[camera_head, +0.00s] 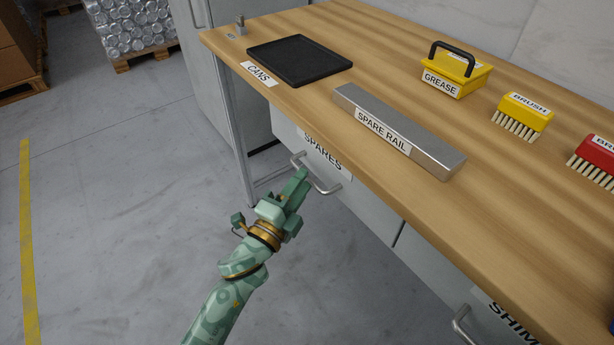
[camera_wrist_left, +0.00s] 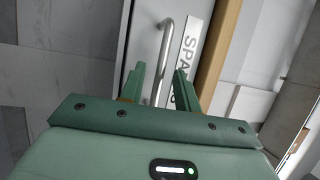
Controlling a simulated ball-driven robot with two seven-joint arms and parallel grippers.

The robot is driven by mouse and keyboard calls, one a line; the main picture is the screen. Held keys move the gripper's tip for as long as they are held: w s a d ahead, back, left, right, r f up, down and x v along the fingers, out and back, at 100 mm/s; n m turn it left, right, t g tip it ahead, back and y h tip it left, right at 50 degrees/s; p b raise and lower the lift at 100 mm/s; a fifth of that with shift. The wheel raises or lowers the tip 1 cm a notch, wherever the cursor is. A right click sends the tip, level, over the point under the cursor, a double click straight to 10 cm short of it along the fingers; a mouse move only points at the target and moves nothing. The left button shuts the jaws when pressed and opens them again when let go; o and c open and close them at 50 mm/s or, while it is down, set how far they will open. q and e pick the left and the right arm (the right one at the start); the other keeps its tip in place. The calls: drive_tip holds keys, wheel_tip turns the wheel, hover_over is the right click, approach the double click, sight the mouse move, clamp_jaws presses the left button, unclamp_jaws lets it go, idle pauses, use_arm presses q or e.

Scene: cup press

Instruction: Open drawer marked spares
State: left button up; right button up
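The drawer marked SPARES (camera_head: 324,157) is under the left end of the wooden bench, and its front looks closed. Its metal bar handle (camera_head: 326,188) runs below the label. In the left wrist view the handle (camera_wrist_left: 165,45) runs down between the two fingers of my left gripper (camera_wrist_left: 158,85), with the SPARES label (camera_wrist_left: 190,50) beside it. The fingers are apart; contact with the handle cannot be told. In the head view my left gripper (camera_head: 301,178) is at the handle, partly covering it. My right gripper is not in view.
The wooden bench top (camera_head: 300,105) overhangs the drawer. On it are a black tray (camera_head: 300,60), a spare rail (camera_head: 400,130), a yellow grease box (camera_head: 455,75) and brushes (camera_head: 522,115). Another drawer handle (camera_head: 462,325) is at lower right. The floor (camera_head: 120,200) at left is clear.

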use_arm(q)
drive_tip(key=shift+b+x, duration=0.3)
drive_tip(key=shift+x, duration=1.25)
clamp_jaws()
drive_tip(key=shift+a, duration=0.1)
